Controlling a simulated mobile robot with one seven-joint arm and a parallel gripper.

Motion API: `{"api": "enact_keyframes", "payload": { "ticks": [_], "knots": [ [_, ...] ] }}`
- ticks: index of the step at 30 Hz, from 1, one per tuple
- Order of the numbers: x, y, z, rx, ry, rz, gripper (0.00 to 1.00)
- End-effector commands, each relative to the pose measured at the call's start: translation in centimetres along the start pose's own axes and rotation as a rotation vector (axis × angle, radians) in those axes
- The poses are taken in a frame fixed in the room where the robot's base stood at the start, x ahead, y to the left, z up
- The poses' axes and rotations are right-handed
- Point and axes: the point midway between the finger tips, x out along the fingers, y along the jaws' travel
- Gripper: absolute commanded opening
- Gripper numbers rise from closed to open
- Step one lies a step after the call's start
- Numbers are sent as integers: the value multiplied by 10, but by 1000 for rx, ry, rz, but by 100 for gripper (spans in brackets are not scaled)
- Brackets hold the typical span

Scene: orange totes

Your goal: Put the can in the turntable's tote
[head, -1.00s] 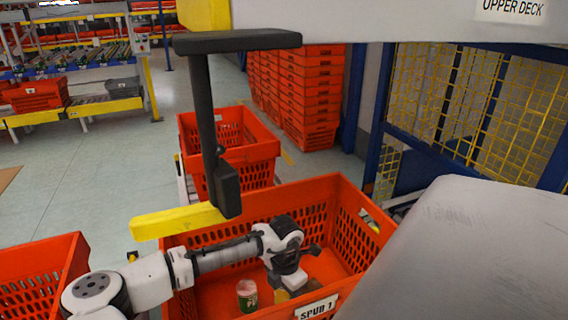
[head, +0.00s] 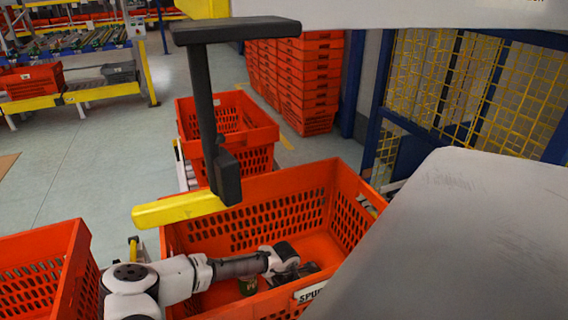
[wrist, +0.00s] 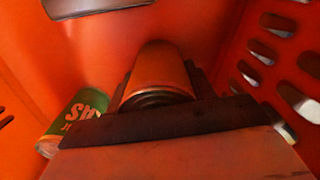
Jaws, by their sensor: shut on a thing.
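My gripper (wrist: 160,92) is down inside an orange tote with a "SPUR" label on its near wall (head: 312,292). In the wrist view its fingers are on both sides of an orange-brown cylinder, a can (wrist: 162,72) with a dark ringed end, and are shut on it. A green-labelled can (wrist: 78,122) lies to the left of the gripper, apart from it; it also shows in the head view (head: 248,286). In the head view my gripper (head: 306,271) hides the held can. Which tote is the turntable's cannot be told.
Another orange tote (head: 60,262) stands at the left, and one (head: 245,135) stands behind. Stacked orange totes (head: 310,85) and a yellow mesh fence (head: 450,85) are further back. A dark post with a yellow bar (head: 178,210) hangs over the tote's left side. Grey floor (head: 110,165) is clear.

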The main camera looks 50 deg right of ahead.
Motion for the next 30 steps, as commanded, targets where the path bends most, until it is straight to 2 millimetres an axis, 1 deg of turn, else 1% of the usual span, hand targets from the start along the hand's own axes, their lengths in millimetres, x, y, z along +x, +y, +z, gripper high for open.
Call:
{"api": "enact_keyframes", "payload": {
  "ticks": [7, 8, 12, 20, 25, 28, 30],
  "knots": [
    [4, 0, 0, -1, 0, 0, 21],
    [3, 0, 0, -1, 0, 0, 56],
    [2, 0, 0, -1, 0, 0, 75],
    [2, 0, 0, -1, 0, 0, 76],
    [-6, 0, 0, -1, -1, 0, 76],
    [-23, 1, 0, -2, -2, 1, 76],
    [-38, 1, 0, -1, -2, 1, 76]
  ]
}}
